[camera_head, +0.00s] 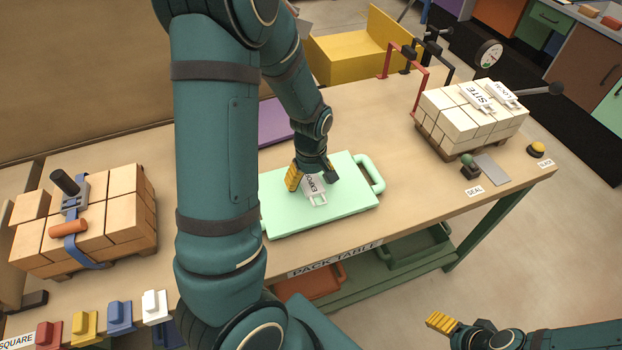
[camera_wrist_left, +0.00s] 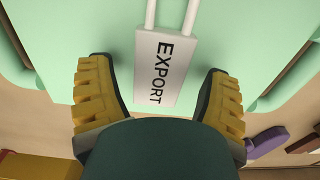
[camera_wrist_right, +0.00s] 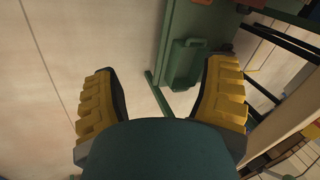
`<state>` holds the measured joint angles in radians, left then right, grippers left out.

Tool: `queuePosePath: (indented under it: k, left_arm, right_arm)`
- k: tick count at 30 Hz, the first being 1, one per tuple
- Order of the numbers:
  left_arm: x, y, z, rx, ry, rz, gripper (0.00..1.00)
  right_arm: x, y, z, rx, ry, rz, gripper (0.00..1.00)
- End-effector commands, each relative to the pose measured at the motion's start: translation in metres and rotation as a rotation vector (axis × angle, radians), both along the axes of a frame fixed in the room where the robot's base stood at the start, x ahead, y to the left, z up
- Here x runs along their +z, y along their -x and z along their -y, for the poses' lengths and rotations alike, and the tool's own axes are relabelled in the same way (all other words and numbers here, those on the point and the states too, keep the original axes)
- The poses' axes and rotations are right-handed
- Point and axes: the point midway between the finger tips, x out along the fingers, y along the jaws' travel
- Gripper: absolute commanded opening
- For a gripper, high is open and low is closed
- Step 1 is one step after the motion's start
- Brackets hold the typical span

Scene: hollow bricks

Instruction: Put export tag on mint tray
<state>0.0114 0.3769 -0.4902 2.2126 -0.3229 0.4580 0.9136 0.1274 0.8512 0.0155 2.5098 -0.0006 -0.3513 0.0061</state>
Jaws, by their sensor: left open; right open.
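The white export tag (camera_head: 314,190) lies on the mint tray (camera_head: 350,207) on the pack table. In the left wrist view the tag (camera_wrist_left: 165,68) shows its EXPORT lettering and two prongs, with the mint surface of the tray (camera_wrist_left: 245,45) under it. My left gripper (camera_head: 313,180) is open just above the tray. Its yellow fingers (camera_wrist_left: 160,95) stand apart on either side of the tag, with a gap to each side. My right gripper (camera_wrist_right: 160,95) is open and empty over the floor, off the front of the table; it also shows in the head view (camera_head: 450,328).
A strapped block stack (camera_head: 125,205) stands at the left. A pale block stack (camera_head: 470,120) with SITE and another tag stands at the right. A purple panel (camera_head: 283,125) lies behind the tray. Coloured pieces (camera_head: 120,315) line the front left.

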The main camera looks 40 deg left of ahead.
Motion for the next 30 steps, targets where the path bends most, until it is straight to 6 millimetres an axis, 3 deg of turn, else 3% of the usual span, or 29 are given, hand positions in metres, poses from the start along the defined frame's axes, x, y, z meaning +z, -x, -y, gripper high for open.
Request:
queuePosePath:
  k: [9, 15, 21, 30]
  left_arm:
    - [0.066, -0.001, 0.000, -0.001, -0.001, 0.007, 0.78]
    - [0.099, -0.001, 0.000, 0.000, 0.001, 0.005, 0.78]
    - [0.114, -0.001, 0.000, -0.001, 0.001, 0.003, 0.78]
    - [0.115, -0.001, 0.000, -0.001, 0.000, 0.002, 0.78]
  right_arm:
    - [0.019, -0.006, 0.001, -0.010, 0.003, 0.012, 0.74]
    - [0.027, -0.009, 0.001, -0.015, 0.004, 0.019, 0.74]
    - [0.030, -0.010, 0.002, -0.018, 0.005, 0.023, 0.74]
    - [0.030, -0.010, 0.002, -0.018, 0.005, 0.023, 0.74]
